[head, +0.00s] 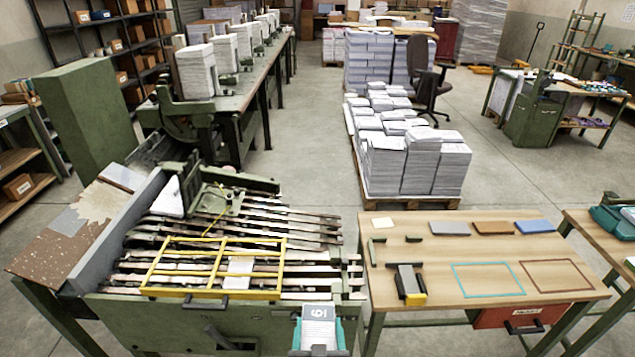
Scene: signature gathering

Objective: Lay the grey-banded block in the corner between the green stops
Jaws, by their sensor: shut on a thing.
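The grey-banded block (318,334) is a pale stack with a grey band and dark digits at its far end. It is at the bottom centre, in front of the green machine. My gripper (318,345) shows teal sides at the block's left and right and is shut on it. The rest of the gripper is cut off by the lower edge.
A dark tool with a yellow end (415,299) stands on the table's front left. Grey (450,228), brown (492,227) and blue (534,227) slabs lie along its back. Teal (488,280) and brown outlines are empty. A yellow frame (215,268) covers the machine at left.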

